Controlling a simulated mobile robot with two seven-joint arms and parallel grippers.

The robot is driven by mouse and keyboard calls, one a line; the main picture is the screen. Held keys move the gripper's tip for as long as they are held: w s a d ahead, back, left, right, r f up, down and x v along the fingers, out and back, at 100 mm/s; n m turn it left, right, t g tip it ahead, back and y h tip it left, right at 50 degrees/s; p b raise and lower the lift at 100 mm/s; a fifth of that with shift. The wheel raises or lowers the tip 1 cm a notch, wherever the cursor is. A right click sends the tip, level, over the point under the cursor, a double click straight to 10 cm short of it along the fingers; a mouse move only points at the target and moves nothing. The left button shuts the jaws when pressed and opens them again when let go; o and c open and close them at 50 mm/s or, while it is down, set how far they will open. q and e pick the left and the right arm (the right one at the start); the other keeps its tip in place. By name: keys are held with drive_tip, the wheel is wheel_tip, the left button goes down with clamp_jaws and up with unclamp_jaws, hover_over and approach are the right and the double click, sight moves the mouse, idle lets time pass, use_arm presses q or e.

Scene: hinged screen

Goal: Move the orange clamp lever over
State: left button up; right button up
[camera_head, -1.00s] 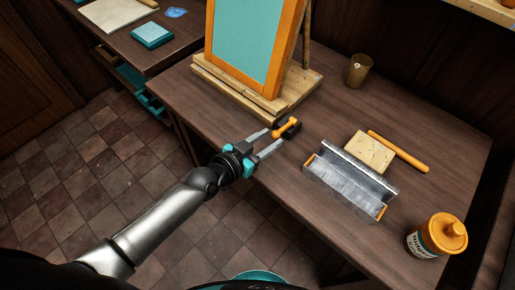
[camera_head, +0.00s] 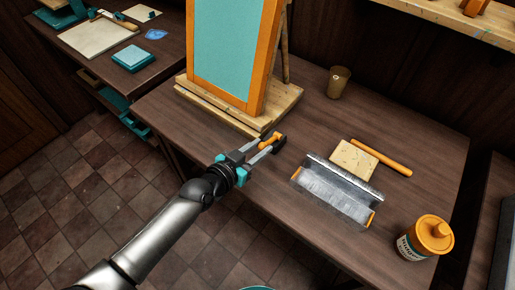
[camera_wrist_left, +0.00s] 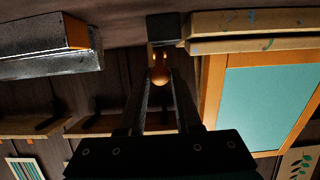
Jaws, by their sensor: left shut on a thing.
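The orange clamp lever (camera_head: 268,142) with its dark clamp block (camera_head: 279,144) sits at the front corner of the screen's wooden base. My left gripper (camera_head: 264,145) reaches it from the lower left, its two fingers around the lever. In the left wrist view the rounded orange lever end (camera_wrist_left: 160,74) is between the fingertips, with the dark clamp block (camera_wrist_left: 163,27) beyond it. The hinged screen (camera_head: 234,50), a teal panel in an orange frame, stands raised on its wooden base (camera_head: 215,105). My right gripper is not in view.
A metal trough (camera_head: 335,192) lies right of the clamp. Behind it are a pale block (camera_head: 354,158) and an orange rod (camera_head: 381,157). An orange-lidded jar (camera_head: 425,238) is at the front right, a brown cup (camera_head: 339,82) at the back. The table front is clear.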

use_arm(q)
drive_tip(key=shift+w+d+r, duration=0.1)
drive_tip(key=shift+w+r, duration=0.1)
drive_tip(key=shift+r, duration=0.3)
drive_tip(key=shift+w+d+r+p, duration=0.2)
drive_tip(key=shift+w+r+p, duration=0.05)
drive_tip(key=shift+r+p, duration=0.2)
drive_tip(key=shift+w+d+r+p, duration=0.15)
drive_tip(key=shift+w+r+p, duration=0.05)
drive_tip(key=shift+r+p, duration=0.2)
drive_tip(key=shift+r, duration=0.1)
